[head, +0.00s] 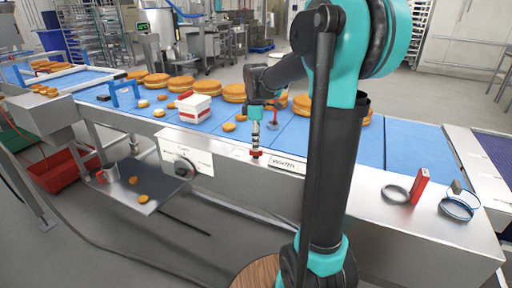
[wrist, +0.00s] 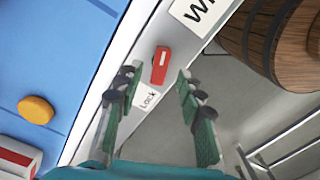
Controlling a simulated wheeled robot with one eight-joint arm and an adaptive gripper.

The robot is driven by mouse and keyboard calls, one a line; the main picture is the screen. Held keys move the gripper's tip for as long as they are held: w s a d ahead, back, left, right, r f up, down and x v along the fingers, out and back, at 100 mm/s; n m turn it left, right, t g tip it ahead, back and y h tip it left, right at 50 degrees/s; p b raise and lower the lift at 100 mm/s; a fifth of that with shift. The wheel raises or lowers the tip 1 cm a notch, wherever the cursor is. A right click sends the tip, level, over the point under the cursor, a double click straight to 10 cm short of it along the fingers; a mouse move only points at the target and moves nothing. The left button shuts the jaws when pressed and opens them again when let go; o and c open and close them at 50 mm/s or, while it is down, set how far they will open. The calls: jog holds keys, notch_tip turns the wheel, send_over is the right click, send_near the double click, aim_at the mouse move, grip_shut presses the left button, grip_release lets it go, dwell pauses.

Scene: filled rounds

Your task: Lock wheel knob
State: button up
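The red lock knob (wrist: 160,66) sits on the pale metal rail, beside a small white label reading "Lock" (wrist: 147,98). In the head view the red knob (head: 257,153) shows at the conveyor's front rail, just below my gripper (head: 255,142). In the wrist view my gripper (wrist: 158,72) is open, with a green-padded finger on each side of the picture's middle. The knob appears in the gap between the fingertips, a little nearer the left one. No finger visibly touches it. Whether the fingertips are level with the knob cannot be told.
The "Width" label (head: 286,164) lies right of the knob. A round dial (head: 184,168) is on the front panel. Round cakes and a white box (head: 194,108) stand on the blue belt (head: 225,128). A red upright item (head: 420,185) and rings lie at the right.

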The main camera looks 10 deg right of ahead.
aim_at(256, 153)
jog(key=shift+f, duration=1.25)
jog(key=shift+c, duration=0.5)
grip_shut()
